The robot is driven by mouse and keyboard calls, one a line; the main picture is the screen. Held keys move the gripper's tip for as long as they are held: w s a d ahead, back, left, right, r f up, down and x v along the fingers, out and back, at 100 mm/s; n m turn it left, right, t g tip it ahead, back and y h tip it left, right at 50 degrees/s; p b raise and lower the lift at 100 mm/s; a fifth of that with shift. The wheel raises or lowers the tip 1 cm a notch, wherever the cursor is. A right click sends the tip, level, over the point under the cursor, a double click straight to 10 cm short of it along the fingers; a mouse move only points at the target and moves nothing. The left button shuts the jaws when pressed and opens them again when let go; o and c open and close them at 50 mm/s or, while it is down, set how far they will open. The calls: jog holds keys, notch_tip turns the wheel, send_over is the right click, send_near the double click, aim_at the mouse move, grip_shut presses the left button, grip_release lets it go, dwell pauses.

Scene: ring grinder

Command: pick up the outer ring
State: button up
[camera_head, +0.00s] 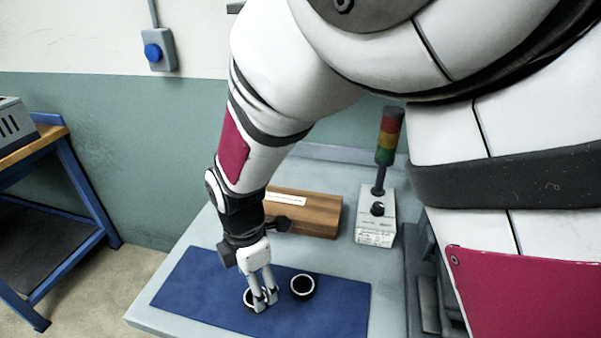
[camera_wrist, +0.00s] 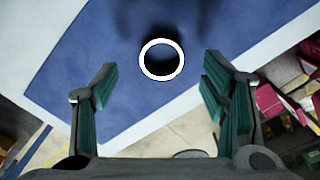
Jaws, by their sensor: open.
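In the head view one ring (camera_head: 303,294) stands clear, right of my gripper (camera_head: 265,301). In the wrist view one ring (camera_wrist: 142,60) shows a bright white rim and dark middle. It lies ahead of my open gripper (camera_wrist: 159,72), roughly centred between the fingers. The fingers look empty, pointing down at the mat; contact with the ring cannot be told.
Behind the mat a wooden block (camera_head: 318,214) with a label lies on the grey table (camera_head: 215,226). A control box (camera_head: 374,236) with a signal tower (camera_head: 388,140) stands right of it. A blue-framed bench (camera_head: 85,190) is at the left. The mat's left part is clear.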

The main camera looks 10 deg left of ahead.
aim_at(250, 308)
notch_tip(250, 308, down, 4)
jog(key=shift+s+f, duration=0.1)
jog(key=shift+c, duration=0.5)
jog(key=c, duration=1.2)
